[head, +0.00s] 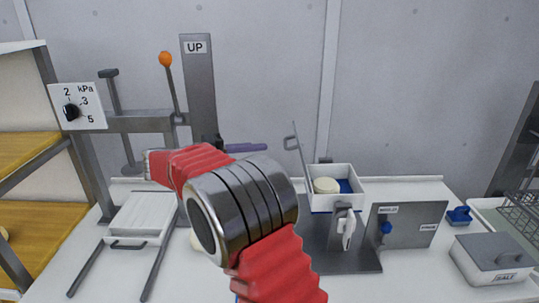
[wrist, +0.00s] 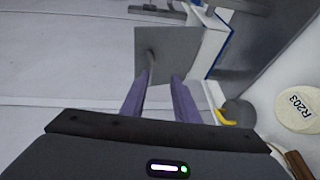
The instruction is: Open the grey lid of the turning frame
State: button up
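The grey lid (head: 302,153) stands raised on the left side of the white box (head: 333,203) of the turning frame, seen nearly edge-on. Its handle (head: 290,142) sticks out to the left. A cream round (head: 326,185) and a blue lining show inside the box. In the wrist view the lid (wrist: 180,48) is a square plate ahead of my fingers, its handle (wrist: 150,64) near the left fingertip. My gripper (head: 262,147) also shows in the wrist view (wrist: 160,76). Its purple fingers are apart, with nothing clearly held. Whether they touch the handle is unclear.
A grey panel (head: 412,226) with a blue knob stands right of the box. A grey SALT box (head: 490,260) is at right. A press with an orange-knobbed lever (head: 166,60) stands left. In the wrist view, an R203 disc (wrist: 302,108) lies right.

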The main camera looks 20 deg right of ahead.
jog(key=a, duration=0.6)
jog(key=shift+s+a+r, duration=0.2)
jog(key=shift+s+r, duration=0.05)
jog(key=shift+r, duration=0.15)
notch_tip(320, 180, down, 10)
jog(key=n+y, duration=0.3)
jog(key=n, duration=0.1)
jog(key=s+f+n+y, duration=0.1)
jog(key=s+f+y, duration=0.4)
jog(key=s, duration=0.3)
jog(key=s+d+r+m+t+y, duration=0.1)
jog(key=s+y, duration=0.3)
jog(key=s, duration=0.9)
jog(key=s+r+m+t+y, duration=0.3)
jog(key=s+r+m+y, duration=0.1)
jog(key=s, duration=0.9)
jog(key=shift+d+r+y, duration=0.3)
jog(key=shift+d, duration=0.1)
